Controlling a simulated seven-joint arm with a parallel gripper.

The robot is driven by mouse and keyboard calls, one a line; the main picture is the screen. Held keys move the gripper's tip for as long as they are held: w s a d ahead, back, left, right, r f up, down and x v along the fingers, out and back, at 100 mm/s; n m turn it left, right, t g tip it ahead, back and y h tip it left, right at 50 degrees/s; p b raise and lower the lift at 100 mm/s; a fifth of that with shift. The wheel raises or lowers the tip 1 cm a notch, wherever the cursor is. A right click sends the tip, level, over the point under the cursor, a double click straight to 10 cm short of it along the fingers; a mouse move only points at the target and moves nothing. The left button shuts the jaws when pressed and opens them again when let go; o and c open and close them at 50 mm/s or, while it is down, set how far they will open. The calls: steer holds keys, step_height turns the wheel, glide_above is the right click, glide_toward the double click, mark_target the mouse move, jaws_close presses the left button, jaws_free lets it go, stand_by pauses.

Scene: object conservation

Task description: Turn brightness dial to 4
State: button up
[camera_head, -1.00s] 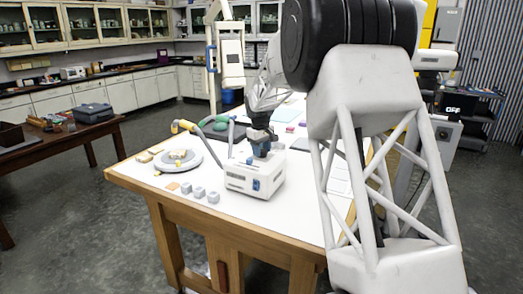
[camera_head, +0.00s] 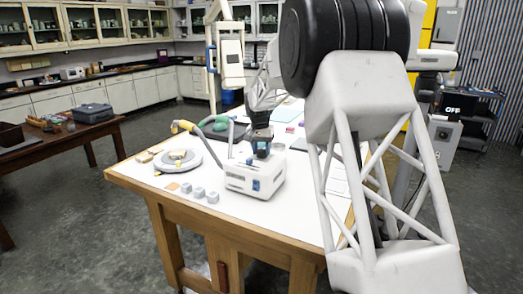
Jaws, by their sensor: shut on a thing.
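A white box-shaped light source (camera_head: 240,179) stands on the white table, with a yellow-tipped gooseneck lamp (camera_head: 185,127) rising behind it. A small blue knob (camera_head: 249,161) sits on its top, and a blue part (camera_head: 256,185) is on its front face. My gripper (camera_head: 262,153) points down at the top of the box, right of the small blue knob. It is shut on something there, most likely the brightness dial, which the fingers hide. No dial marks or number can be read at this size.
A round grey plate (camera_head: 178,163) with small blocks lies left of the box. Several grey cubes (camera_head: 199,192) sit near the front edge of the white table (camera_head: 225,220). Green items (camera_head: 218,130) lie behind. A screen at the right reads "OFF" (camera_head: 453,110).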

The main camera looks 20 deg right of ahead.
mark_target(261, 150)
steer(key=m, duration=0.3)
steer(key=shift+m, duration=2.3)
steer(key=o, duration=0.9)
steer(key=shift+r, duration=0.1)
steer(key=shift+w+r, duration=0.15)
steer(key=shift+r, duration=1.8)
steer(key=shift+w+r, duration=0.1)
steer(key=shift+r, duration=1.8)
